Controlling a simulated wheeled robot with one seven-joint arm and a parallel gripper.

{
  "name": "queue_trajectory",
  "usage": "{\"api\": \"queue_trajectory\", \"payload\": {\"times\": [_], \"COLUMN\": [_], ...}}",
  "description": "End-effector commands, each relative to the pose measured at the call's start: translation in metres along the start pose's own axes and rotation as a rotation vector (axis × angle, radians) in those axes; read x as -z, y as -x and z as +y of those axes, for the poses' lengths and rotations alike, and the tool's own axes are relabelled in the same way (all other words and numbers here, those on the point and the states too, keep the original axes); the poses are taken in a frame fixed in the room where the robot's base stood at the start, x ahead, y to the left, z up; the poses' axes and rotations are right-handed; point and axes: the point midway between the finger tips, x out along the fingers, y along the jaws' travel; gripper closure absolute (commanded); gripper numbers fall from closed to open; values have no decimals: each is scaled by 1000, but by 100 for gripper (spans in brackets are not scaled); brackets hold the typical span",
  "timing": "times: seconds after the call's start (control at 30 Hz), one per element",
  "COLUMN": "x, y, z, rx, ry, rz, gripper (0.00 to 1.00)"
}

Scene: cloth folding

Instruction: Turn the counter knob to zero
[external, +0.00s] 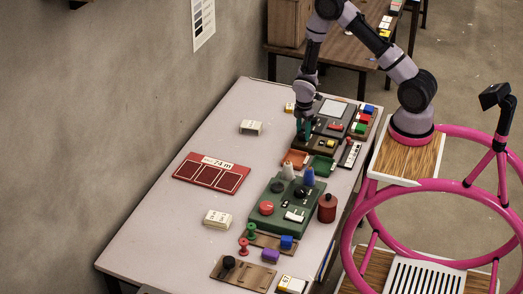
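My gripper (304,132) points down at the left side of a dark panel device (325,128) at the far end of the table. Its fingers look dark teal and are too small to tell open from shut; what lies under them is hidden. A green box (268,226) stands nearer, with a black knob (301,193) and a red round button (266,208) on top. A wooden board (250,277) at the near end bears another black knob (229,262). I cannot tell which knob belongs to the counter, and no knob reading is legible.
A red board (212,174) lies on the left of the pale table (150,222). White blocks (251,127) stand on the table. Orange (295,158) and green (320,165) trays sit between panel and green box. A dark red bottle (327,208) stands by the right edge. The near left is clear.

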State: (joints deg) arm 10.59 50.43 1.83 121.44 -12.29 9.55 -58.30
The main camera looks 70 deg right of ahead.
Motion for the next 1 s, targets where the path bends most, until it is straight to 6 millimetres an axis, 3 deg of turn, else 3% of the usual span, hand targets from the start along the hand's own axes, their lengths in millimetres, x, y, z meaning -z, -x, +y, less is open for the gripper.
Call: {"api": "queue_trajectory", "payload": {"times": [0.47, 1.0], "x": [0, 0], "y": [0, 0], "z": [0, -1], "rx": [0, -1], "ry": [-113, -594], "rz": [0, -1], "gripper": [100, 100]}}
